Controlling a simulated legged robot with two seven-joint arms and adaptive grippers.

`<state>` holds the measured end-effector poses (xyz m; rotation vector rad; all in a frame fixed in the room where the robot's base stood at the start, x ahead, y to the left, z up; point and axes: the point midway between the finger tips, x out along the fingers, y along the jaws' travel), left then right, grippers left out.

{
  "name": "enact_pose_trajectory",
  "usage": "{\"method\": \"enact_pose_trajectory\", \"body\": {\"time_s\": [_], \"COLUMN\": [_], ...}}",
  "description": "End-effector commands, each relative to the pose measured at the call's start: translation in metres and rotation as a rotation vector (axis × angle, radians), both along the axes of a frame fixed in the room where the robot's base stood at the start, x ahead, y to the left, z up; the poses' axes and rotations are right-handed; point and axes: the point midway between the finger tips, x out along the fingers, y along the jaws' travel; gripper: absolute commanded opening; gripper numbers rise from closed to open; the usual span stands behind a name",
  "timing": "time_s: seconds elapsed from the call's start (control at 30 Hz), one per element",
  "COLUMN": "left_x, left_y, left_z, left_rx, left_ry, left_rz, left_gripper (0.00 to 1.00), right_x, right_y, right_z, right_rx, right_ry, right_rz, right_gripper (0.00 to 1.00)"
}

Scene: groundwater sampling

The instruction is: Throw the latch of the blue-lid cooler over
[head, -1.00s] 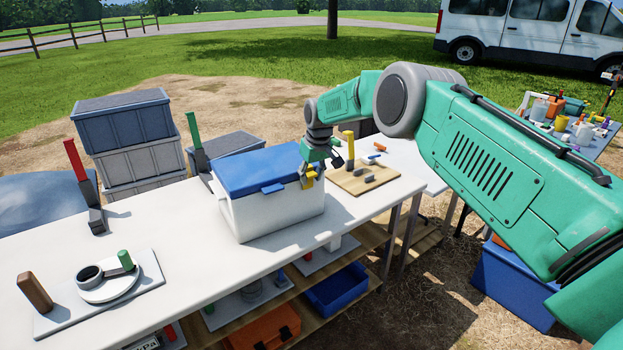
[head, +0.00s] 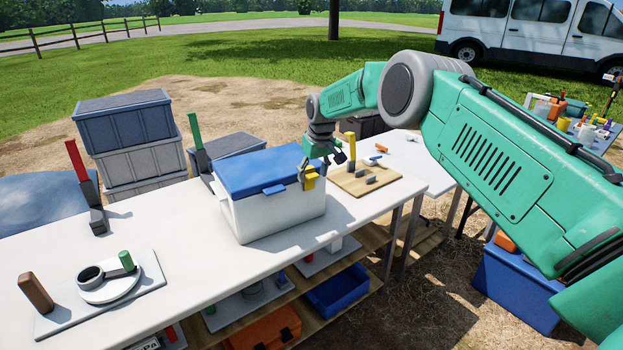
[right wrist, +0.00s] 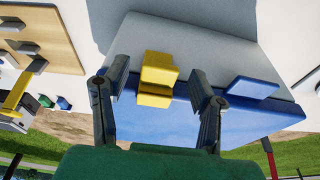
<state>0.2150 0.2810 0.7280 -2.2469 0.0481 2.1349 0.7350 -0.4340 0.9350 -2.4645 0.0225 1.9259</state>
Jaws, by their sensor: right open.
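The cooler has a white body (head: 272,219) and a shut blue lid (head: 256,170), and stands on the white table. A yellow latch (head: 310,178) sits at the right part of its front edge. In the right wrist view the yellow latch (right wrist: 157,78) lies between the two fingers, with a gap visible on each side. My right gripper (head: 318,170) is at that corner of the cooler, and in the right wrist view its open fingers (right wrist: 158,88) straddle the latch. A blue lid tab (head: 273,189) is left of the latch. My left gripper is not in view.
A wooden board (head: 366,180) with a yellow post and grey pieces lies right of the cooler. A red-handled lever (head: 76,160) and a green-handled lever (head: 195,130) stand at the table's back edge. The table between cooler and round fixture (head: 108,285) is clear.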

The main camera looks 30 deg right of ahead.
Motion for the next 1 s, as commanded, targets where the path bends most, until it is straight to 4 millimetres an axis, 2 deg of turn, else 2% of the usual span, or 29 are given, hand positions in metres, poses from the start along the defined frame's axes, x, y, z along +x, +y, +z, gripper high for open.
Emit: {"method": "enact_pose_trajectory", "body": {"time_s": [0.1,0.3,0.5,1.0], "left_x": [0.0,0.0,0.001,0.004], "left_y": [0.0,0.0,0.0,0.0], "left_z": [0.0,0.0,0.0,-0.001], "left_rx": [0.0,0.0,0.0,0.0], "left_ry": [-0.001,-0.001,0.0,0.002], "left_rz": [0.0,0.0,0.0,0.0], "left_gripper": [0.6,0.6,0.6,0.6], "right_x": [-0.005,-0.015,-0.021,-0.022], "right_y": [0.0,0.0,0.0,0.0], "right_z": [0.027,0.067,0.091,0.097], "right_rx": [0.0,0.0,0.001,0.001], "right_ry": [-0.004,-0.002,0.001,0.002], "right_rz": [0.0,0.0,0.0,0.0], "right_gripper": [0.52,0.52,0.52,0.52]}}
